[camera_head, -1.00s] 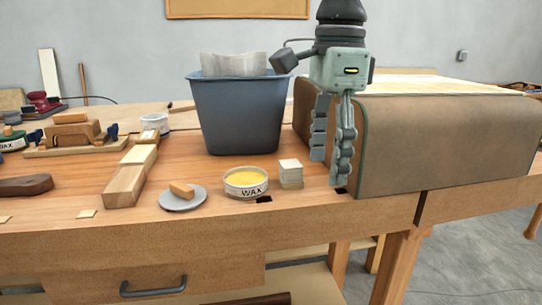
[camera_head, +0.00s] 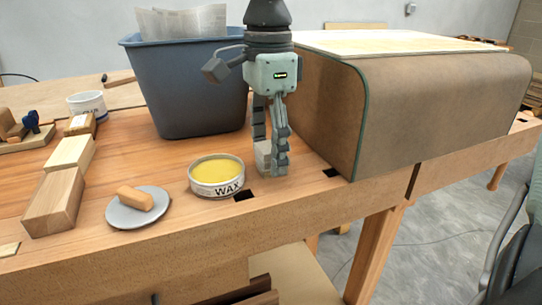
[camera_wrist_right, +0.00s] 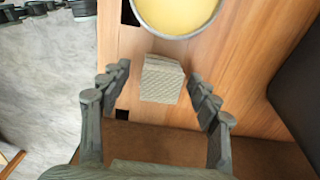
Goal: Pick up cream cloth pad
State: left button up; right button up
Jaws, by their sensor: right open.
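The cream cloth pad (camera_head: 263,158) is a small stack of pale, textured squares on the bench, right of the wax tin. In the head view my right gripper (camera_head: 271,168) points down over it and its fingers hide most of it. In the right wrist view the pad (camera_wrist_right: 161,80) lies between the two spread fingers of the right gripper (camera_wrist_right: 160,88), with a gap on each side. The right gripper is open and empty. My left gripper is not seen.
The open wax tin (camera_head: 217,175) stands close beside the pad. A grey dish (camera_head: 118,217) holds a small wooden piece. A blue bin (camera_head: 195,95) stands behind, and a large brown curved form (camera_head: 440,100) is at right. Dark square holes lie in the bench near its front edge.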

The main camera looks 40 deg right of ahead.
jog(key=shift+f, duration=0.4)
jog(key=shift+c, duration=0.2)
